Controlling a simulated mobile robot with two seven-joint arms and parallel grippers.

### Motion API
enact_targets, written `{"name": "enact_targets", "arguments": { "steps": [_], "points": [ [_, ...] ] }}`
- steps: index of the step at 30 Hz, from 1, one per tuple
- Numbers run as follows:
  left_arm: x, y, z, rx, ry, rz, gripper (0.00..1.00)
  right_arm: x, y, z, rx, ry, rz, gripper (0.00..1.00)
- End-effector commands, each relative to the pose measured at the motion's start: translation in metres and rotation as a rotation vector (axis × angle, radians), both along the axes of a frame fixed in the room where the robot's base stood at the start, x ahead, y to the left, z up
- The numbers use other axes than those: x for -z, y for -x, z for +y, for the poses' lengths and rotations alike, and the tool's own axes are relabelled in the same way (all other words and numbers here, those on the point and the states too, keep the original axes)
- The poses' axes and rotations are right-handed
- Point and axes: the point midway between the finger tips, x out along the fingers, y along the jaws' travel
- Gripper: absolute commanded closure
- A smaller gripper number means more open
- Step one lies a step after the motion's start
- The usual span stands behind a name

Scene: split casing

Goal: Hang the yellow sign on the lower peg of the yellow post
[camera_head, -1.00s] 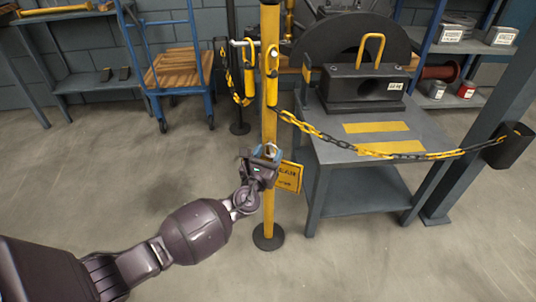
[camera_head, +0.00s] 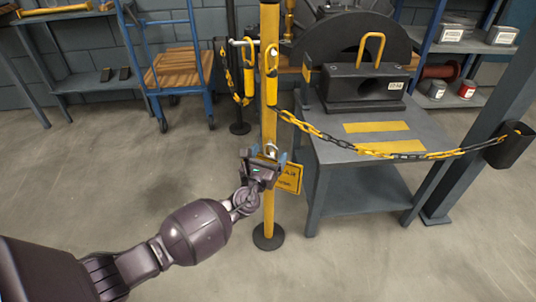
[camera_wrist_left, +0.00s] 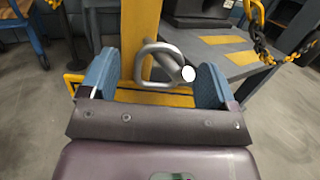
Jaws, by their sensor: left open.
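The yellow sign (camera_head: 290,179) with dark lettering hangs at the yellow post (camera_head: 268,205), partly hidden behind my left gripper (camera_head: 265,158). In the left wrist view, the sign's top edge (camera_wrist_left: 155,97) shows just beyond my gripper. A metal loop (camera_wrist_left: 147,54) and the lower peg (camera_wrist_left: 176,67), with a pale round end, stand between my blue fingers. The peg appears to pass through the loop. My left gripper (camera_wrist_left: 153,84) is open, one finger on each side of the loop, with gaps to both. My right gripper is out of view.
A yellow and black chain (camera_head: 340,143) runs from the post's upper part to a dark holder (camera_head: 508,146) at right. A grey worktable (camera_head: 420,130) with a black block (camera_head: 365,88) stands right of the post. Floor at left is clear.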

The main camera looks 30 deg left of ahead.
Motion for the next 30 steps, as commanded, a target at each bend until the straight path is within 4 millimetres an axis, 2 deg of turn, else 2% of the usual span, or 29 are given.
{"name": "enact_targets", "arguments": {
  "steps": [1, 12, 18, 23, 30],
  "points": [
    [0.002, 0.001, 0.000, 0.000, 0.000, 0.002, 0.18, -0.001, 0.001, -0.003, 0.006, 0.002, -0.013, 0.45],
    [0.006, 0.067, -0.006, 0.000, 0.002, -0.004, 0.18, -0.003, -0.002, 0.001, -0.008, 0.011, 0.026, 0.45],
    [0.010, 0.094, -0.008, 0.000, 0.001, -0.006, 0.18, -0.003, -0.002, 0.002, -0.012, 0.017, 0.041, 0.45],
    [0.012, 0.104, -0.009, 0.000, 0.002, -0.005, 0.18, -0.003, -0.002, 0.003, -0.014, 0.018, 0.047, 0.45],
    [0.012, 0.107, -0.009, -0.001, 0.011, -0.002, 0.18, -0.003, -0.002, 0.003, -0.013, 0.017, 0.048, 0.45]
  ]
}}
